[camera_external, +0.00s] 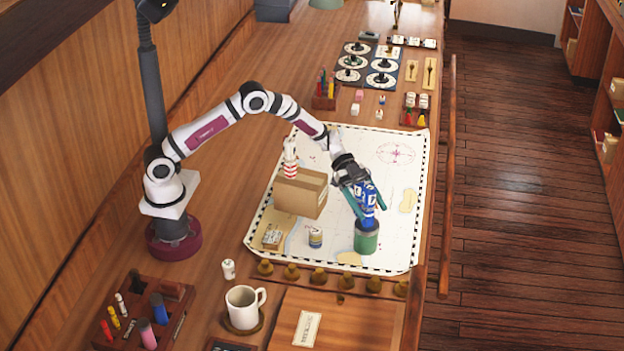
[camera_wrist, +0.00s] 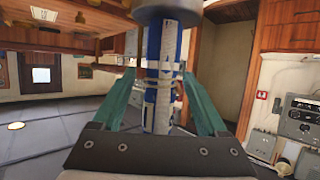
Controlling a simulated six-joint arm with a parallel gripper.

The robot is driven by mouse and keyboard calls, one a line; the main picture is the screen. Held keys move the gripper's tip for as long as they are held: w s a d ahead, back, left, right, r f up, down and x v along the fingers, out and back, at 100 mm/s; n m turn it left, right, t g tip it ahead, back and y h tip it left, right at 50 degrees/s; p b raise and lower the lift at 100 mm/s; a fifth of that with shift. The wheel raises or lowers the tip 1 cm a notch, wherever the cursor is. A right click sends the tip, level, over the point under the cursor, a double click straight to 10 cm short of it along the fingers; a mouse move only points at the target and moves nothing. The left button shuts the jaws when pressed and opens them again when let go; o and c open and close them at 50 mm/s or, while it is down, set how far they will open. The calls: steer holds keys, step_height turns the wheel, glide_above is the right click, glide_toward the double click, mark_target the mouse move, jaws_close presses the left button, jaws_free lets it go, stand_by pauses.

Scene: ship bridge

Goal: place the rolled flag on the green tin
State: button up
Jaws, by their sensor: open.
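The rolled flag (camera_external: 371,197), blue with white markings, stands upright on the green tin (camera_external: 366,241), its lower end appearing to rest on the lid. My gripper (camera_external: 366,207) is open, with its green fingers on either side of the flag. In the wrist view, which looks upside down, the flag (camera_wrist: 161,75) runs between the fingertips (camera_wrist: 160,78), with small gaps beside it. Its end meets the tin's grey round top (camera_wrist: 168,14) at the upper edge. Fingers partly hide the flag in the external view.
A cardboard box (camera_external: 300,192) with a red-and-white striped item (camera_external: 290,168) stands left of my gripper on the chart (camera_external: 398,235). A small labelled tin (camera_external: 315,237) sits left of the green tin. Several brown knobs (camera_external: 318,276) line the chart's near edge. The chart's right side is mostly clear.

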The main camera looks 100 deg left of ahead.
steer(key=shift+a+r, duration=0.1)
steer(key=shift+r, duration=0.1)
steer(key=v, duration=1.2)
steer(key=w+d+r+n+t+y, duration=0.1)
steer(key=w+r+n+t+y, duration=0.25)
steer(key=r+y, duration=0.9)
steer(key=s+d+f+g, duration=0.2)
steer(key=s+d+g, duration=0.2)
steer(key=s, duration=0.8)
steer(key=s+d+f+g, duration=0.3)
steer(key=s+d+g, duration=0.1)
steer(key=s, duration=0.9)
steer(key=s+d+f+g, duration=0.3)
steer(key=s+d+g, duration=0.2)
steer(key=s, duration=0.7)
steer(key=shift+s+d+f, duration=0.2)
steer(key=shift+s+d, duration=0.2)
steer(key=shift+d, duration=0.05)
